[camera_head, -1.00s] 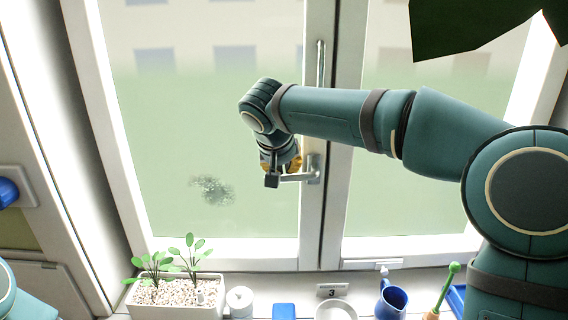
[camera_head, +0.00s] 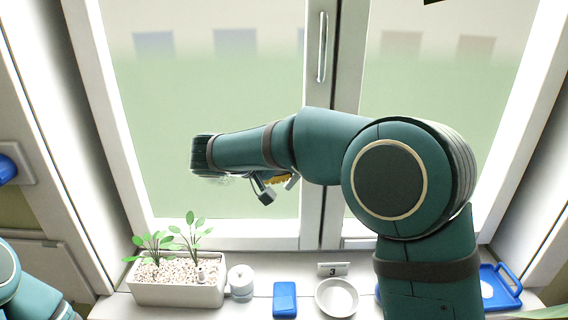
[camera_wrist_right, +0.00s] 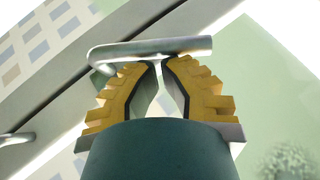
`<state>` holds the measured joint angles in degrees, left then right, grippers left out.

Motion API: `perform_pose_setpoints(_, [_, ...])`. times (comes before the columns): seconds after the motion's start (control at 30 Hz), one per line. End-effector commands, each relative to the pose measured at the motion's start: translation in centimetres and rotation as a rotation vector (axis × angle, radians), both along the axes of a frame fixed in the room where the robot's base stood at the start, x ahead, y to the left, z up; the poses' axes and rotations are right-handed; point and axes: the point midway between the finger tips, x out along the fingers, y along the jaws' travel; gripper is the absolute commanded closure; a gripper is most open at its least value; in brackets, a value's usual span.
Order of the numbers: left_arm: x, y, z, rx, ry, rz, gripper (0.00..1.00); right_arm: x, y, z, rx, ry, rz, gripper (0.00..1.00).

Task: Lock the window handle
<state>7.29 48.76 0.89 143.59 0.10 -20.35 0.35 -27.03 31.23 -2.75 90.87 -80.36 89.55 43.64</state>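My right gripper (camera_head: 279,183), with yellow ridged finger pads, hangs below my right wrist in front of the window's left pane in the head view. In the right wrist view, my right gripper (camera_wrist_right: 160,65) has a narrow gap between its fingertips. The grey metal window handle (camera_wrist_right: 160,47) lies crosswise at those tips; I cannot tell whether they touch, and it does not look clasped between the pads. My right forearm hides this handle and its mount in the head view. Only part of my left arm shows at lower left; its gripper is out of view.
A vertical bar handle (camera_head: 322,47) sits higher on the frame. The sill holds a white planter (camera_head: 178,291), a white jar (camera_head: 240,282), a blue block (camera_head: 285,299), a round dish (camera_head: 337,297), a sign marked 3 (camera_head: 333,269) and a blue tray (camera_head: 508,290).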

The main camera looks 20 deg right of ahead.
Motion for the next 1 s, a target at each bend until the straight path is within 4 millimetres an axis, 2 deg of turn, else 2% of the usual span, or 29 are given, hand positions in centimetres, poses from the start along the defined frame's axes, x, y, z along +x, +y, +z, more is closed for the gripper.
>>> perform_pose_setpoints(0.1, [-0.2,0.0,-0.8,-0.001,0.004,-0.003,0.19,-0.1,-0.4,-1.1,-0.112,0.033,0.001,1.00])
perform_pose_setpoints(0.37, [-0.6,-0.1,-2.0,-0.003,0.012,-0.009,0.19,-0.5,-1.6,-2.2,-0.328,0.096,0.000,1.00])
perform_pose_setpoints(1.0, [-0.2,0.0,-3.3,-0.001,0.004,-0.008,0.19,-1.0,-3.3,-3.1,-0.325,0.096,-0.002,1.00])
